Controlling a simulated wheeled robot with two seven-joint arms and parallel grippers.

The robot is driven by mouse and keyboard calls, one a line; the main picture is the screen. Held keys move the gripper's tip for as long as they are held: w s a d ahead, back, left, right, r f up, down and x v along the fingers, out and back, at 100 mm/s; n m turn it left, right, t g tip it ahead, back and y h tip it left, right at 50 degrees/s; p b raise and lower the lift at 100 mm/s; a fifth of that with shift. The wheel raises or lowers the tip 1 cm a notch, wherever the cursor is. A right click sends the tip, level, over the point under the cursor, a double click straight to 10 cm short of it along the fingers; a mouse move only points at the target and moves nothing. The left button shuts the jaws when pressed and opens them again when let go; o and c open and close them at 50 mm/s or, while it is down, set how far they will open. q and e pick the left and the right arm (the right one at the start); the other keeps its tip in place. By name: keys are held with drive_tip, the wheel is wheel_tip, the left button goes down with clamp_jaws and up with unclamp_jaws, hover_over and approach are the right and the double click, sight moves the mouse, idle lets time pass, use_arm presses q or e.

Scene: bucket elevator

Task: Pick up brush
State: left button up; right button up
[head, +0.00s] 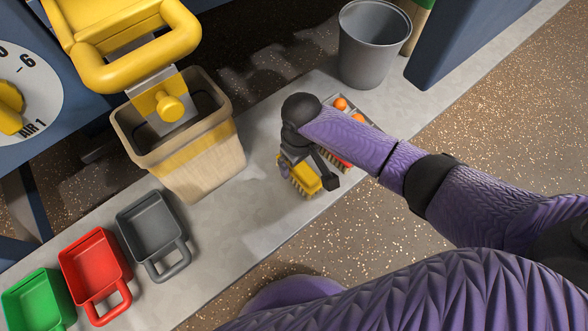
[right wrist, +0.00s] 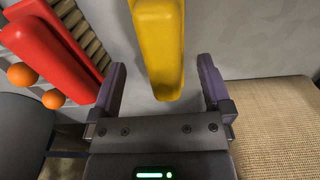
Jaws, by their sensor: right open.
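A yellow brush (head: 305,178) with bristles lies on the grey ledge below my right gripper (head: 314,174). In the right wrist view the yellow brush (right wrist: 158,35) shows as a long yellow handle between the two purple fingers of the right gripper (right wrist: 161,78). The fingers are open, with a gap on each side of the handle. A red brush (right wrist: 60,45) with tan bristles lies to the left there; in the head view it is mostly hidden behind my right arm. My left gripper is not in view.
Orange balls (head: 340,103) lie in a tray beside the brushes. A grey bucket (head: 372,45) stands behind. A tan bin (head: 190,150) stands left, under a yellow handle (head: 135,50). Grey (head: 152,225), red (head: 95,262) and green (head: 38,300) scoops line the ledge (head: 240,235).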

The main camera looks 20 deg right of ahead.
sight(299, 171)
drive_tip(key=f+b, duration=0.2)
drive_tip(key=f, duration=0.1)
drive_tip(key=f+b, duration=0.1)
drive_tip(key=shift+s+f, duration=0.25)
drive_tip(key=shift+s, duration=0.1)
drive_tip(key=shift+w+r, duration=0.1)
drive_tip(key=shift+r, duration=0.15)
drive_tip(key=shift+c, duration=0.4)
drive_tip(key=c, duration=1)
drive_tip(key=shift+c, duration=1.1)
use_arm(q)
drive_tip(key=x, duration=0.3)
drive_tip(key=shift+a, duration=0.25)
